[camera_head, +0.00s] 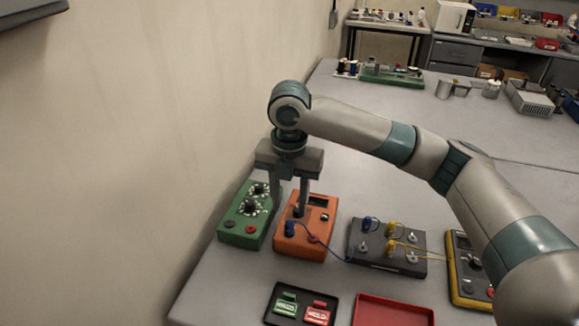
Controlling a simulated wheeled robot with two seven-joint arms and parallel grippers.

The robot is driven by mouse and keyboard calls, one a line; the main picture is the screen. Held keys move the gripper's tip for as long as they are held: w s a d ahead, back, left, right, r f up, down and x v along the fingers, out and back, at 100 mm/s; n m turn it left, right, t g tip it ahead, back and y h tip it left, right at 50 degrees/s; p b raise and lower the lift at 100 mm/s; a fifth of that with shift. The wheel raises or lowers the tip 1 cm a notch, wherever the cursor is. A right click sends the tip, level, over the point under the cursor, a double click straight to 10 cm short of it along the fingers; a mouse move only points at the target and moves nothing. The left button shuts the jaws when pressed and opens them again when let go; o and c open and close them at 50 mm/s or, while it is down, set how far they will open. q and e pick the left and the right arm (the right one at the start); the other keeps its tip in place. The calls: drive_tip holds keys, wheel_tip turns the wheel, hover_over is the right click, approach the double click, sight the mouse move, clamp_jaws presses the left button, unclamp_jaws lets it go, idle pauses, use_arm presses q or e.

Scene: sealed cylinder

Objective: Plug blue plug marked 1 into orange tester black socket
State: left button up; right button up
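The orange tester (283,248) stands on the table next to the wall, with a dark display, a knob and a red socket (313,238) on top. A blue plug (291,229) stands upright at its front left, where a black socket would be hidden under it; its mark is unreadable. A blue lead runs from it to the dark grey box (385,264). Another blue plug (369,223) sits on that box. My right gripper (289,209) points down over the tester, its fingers apart and empty, just behind the blue plug. My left gripper is out of view.
A green tester (240,231) stands close on the left. Yellow plugs (391,229) sit on the grey box. A yellow meter (468,270) is right, partly behind my arm. A black tray (302,293) and red tray (392,311) lie in front.

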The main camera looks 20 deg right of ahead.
wheel_tip(320, 180, up, 11)
drive_tip(key=b, duration=0.1)
drive_tip(key=shift+b, duration=0.35)
drive_tip(key=shift+r, duration=0.15)
